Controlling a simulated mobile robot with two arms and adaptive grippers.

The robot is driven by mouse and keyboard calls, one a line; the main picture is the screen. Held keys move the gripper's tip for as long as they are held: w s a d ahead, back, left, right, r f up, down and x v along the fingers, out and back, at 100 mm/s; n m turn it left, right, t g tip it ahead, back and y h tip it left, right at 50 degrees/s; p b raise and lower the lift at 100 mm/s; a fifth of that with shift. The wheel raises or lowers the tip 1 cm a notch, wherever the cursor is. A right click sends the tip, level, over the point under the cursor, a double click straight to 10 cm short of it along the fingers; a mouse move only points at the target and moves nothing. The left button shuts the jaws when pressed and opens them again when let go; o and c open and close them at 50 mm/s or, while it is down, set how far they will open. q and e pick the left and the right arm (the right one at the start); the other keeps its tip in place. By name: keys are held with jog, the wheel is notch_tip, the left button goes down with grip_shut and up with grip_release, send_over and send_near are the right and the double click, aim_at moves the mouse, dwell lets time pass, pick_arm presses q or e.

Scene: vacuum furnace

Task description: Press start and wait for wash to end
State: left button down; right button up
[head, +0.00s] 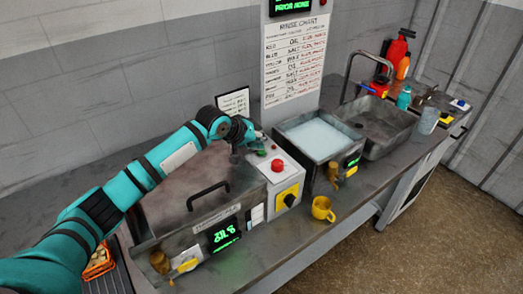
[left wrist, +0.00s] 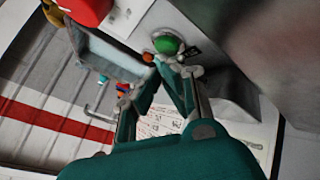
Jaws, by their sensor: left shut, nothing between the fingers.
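The control box (head: 270,185) beside the lidded wash tank (head: 190,232) carries a red button (head: 278,166), which also shows in the left wrist view (left wrist: 88,6). A green button (left wrist: 166,43) shows in the left wrist view, close to the fingertips. My left gripper (head: 252,143) is over the back of the control box, shut and empty. In the left wrist view its fingertips (left wrist: 178,69) point at the green button; whether they touch it I cannot tell. The tank's display (head: 223,234) glows green. My right gripper is not in view.
A basin of pale liquid (head: 318,138) and a sink (head: 380,125) stand to the right. A yellow mug (head: 323,209) sits near the counter's front edge. A rinse chart (head: 294,55) hangs behind. Bottles, including a red one (head: 397,52), stand at the far right.

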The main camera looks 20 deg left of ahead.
pick_arm(q)
jog(key=shift+f, duration=0.45)
dwell(0.8)
jog(key=shift+r+p, duration=0.9)
jog(key=shift+p, duration=0.2)
notch_tip(320, 180, up, 5)
jog(key=p, duration=0.5)
dwell(0.5)
